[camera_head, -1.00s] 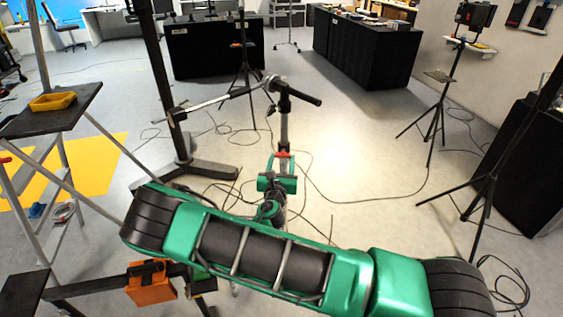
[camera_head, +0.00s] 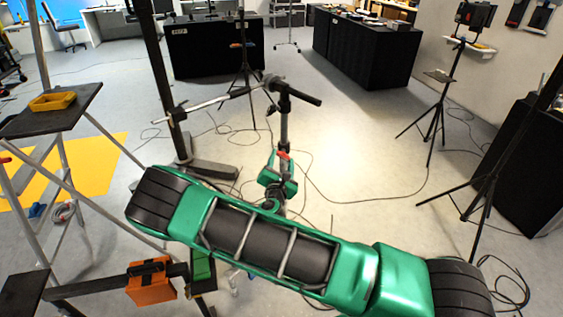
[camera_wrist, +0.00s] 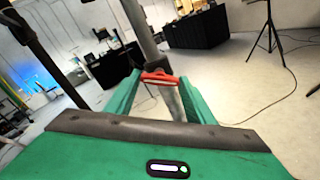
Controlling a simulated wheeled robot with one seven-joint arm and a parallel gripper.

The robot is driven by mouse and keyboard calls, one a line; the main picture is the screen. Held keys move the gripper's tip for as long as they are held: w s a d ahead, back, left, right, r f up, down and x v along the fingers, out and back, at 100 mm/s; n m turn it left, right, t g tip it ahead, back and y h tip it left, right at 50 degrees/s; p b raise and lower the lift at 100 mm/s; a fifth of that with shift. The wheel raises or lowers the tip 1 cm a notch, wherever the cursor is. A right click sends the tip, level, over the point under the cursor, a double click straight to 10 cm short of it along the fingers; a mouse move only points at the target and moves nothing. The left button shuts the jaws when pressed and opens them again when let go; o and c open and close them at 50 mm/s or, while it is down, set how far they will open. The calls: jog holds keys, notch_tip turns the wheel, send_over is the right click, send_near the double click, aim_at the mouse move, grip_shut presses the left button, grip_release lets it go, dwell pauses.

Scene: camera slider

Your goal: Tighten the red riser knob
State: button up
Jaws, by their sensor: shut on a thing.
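The red riser knob (camera_wrist: 158,77) sits on the grey riser post (camera_wrist: 138,30) in the wrist view. My gripper (camera_wrist: 155,88) has its two green fingers on either side of the knob and is shut on it. The knob lies crosswise between the fingertips. In the head view the red knob (camera_head: 284,155) shows small at the post (camera_head: 284,125), just beyond my green gripper (camera_head: 280,172). My arm hides the lower part of the stand.
A boom arm (camera_head: 215,101) reaches left from the post top, near a dark upright stand (camera_head: 160,75). A ladder with a yellow tray (camera_head: 52,101) stands left. An orange box (camera_head: 150,283) is at lower left. Cables cross the floor; light stands (camera_head: 440,110) are at right.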

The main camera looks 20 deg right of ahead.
jog(key=m, duration=0.8)
jog(key=shift+f+m, duration=0.1)
jog(key=shift+m, duration=0.3)
jog(key=m, duration=0.4)
jog(key=shift+s+y, duration=0.1)
jog(key=shift+y, duration=0.2)
jog(key=shift+d+f+m, duration=0.1)
jog(key=shift+f+m, duration=0.05)
jog(key=shift+m, duration=1.95)
jog(key=o, duration=1)
jog(key=shift+o, duration=0.2)
